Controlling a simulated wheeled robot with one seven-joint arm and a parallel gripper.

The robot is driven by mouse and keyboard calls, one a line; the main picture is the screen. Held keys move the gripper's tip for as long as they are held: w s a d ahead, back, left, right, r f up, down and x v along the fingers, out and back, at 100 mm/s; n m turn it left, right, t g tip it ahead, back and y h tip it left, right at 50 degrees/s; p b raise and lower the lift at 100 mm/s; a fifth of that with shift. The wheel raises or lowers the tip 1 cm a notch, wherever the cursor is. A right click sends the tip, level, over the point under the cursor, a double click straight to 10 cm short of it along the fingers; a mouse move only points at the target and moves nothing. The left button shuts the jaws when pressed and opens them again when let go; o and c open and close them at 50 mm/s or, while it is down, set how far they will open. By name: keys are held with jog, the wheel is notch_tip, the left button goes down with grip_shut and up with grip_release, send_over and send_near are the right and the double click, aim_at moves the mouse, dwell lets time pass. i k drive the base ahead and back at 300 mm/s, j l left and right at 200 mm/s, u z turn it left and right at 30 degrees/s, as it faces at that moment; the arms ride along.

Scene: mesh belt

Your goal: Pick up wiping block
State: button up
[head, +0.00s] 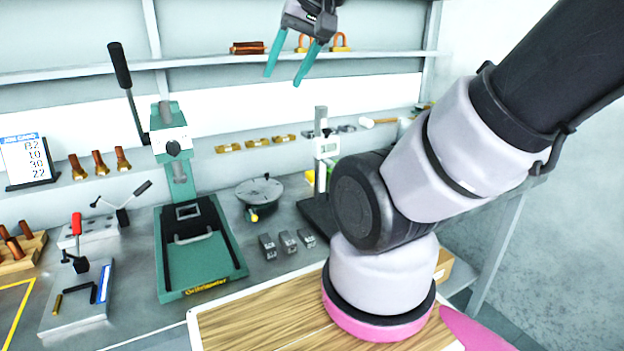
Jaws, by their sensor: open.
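My gripper (283,80) hangs at the top centre in the head view, in front of the upper shelf. Its two teal fingers point down and stand apart, with nothing between them. I cannot make out the wiping block for certain. A small yellow thing (309,176) sits behind the foot of the height gauge, partly hidden, and I cannot tell what it is. My arm covers much of the right side of the bench.
A green arbor press (200,285) with a raised lever stands left of centre. A round dial plate (260,190), a height gauge (321,150) and small grey blocks (288,242) stand on the bench. A wooden board (255,325) lies in front. The upper shelf (210,61) runs behind my gripper.

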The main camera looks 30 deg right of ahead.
aim_at(309, 174)
jog(key=i+l, duration=0.1)
jog(key=l, duration=0.55)
jog(key=i+l, duration=0.1)
jog(key=l, duration=0.6)
